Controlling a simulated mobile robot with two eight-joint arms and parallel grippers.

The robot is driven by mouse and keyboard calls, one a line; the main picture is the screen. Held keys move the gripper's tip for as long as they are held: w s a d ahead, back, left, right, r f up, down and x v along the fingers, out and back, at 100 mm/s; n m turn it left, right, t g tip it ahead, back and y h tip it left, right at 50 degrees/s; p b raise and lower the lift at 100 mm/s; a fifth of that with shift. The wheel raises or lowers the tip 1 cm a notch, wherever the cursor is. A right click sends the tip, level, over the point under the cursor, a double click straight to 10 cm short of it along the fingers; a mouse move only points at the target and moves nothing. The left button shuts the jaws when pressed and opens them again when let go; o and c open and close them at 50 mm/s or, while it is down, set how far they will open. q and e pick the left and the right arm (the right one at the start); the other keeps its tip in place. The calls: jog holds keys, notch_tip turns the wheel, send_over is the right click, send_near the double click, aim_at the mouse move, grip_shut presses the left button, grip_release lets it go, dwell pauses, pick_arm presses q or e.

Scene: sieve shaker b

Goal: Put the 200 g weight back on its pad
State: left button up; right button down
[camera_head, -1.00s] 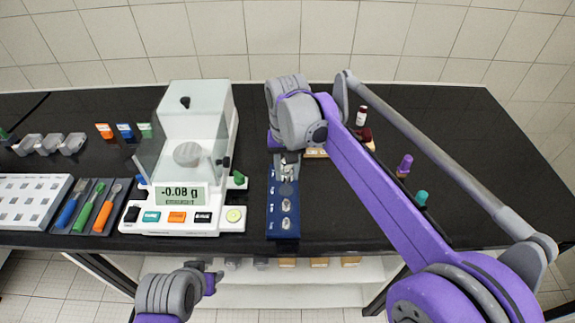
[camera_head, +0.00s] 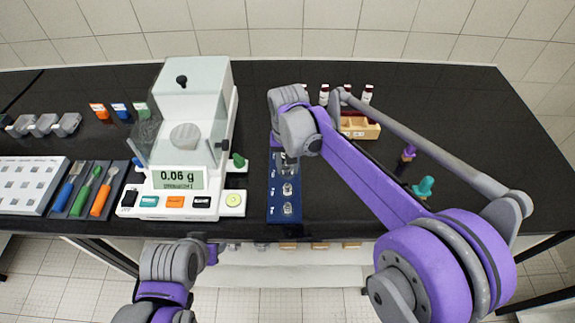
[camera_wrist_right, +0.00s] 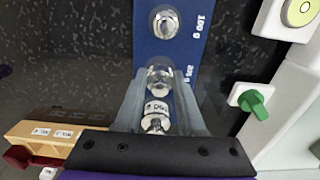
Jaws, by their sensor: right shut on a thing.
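My right gripper (camera_head: 288,165) is over the far part of the blue weight strip (camera_head: 284,217). In the right wrist view its fingers (camera_wrist_right: 160,82) are shut on a shiny metal weight (camera_wrist_right: 157,110) with a partly readable label, likely the 200 g weight. The weight is at the 200 g place, beside that label on the strip (camera_wrist_right: 172,50). I cannot tell if it touches its pad. A silver weight (camera_wrist_right: 164,23) stands at the 100 g mark. My left gripper (camera_head: 208,252) is low before the bench's front edge; its jaw state is unclear.
The balance (camera_head: 190,200) reads 0.06 g, left of the strip, its green knob (camera_head: 238,160) close by. A wooden block (camera_head: 360,128) and small bottles (camera_head: 367,94) stand behind right. Purple (camera_head: 408,154) and teal (camera_head: 424,186) items stand right. Bare bench lies further right.

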jog(key=shift+f, duration=0.2)
jog(key=c, duration=0.5)
grip_release()
notch_tip(320, 180, up, 12)
jog(key=s+d+f+t, duration=0.2)
jog(key=s+d+f, duration=0.4)
jog(key=s+d, duration=0.3)
jog(key=s+d+f+t, duration=0.3)
jog(key=s+d+f, duration=0.3)
jog(key=s, duration=0.6)
jog(key=d, duration=0.2)
jog(key=shift+s+d+t+p, duration=0.3)
jog(key=shift+s+d+p, duration=0.05)
jog(key=shift+p, duration=0.05)
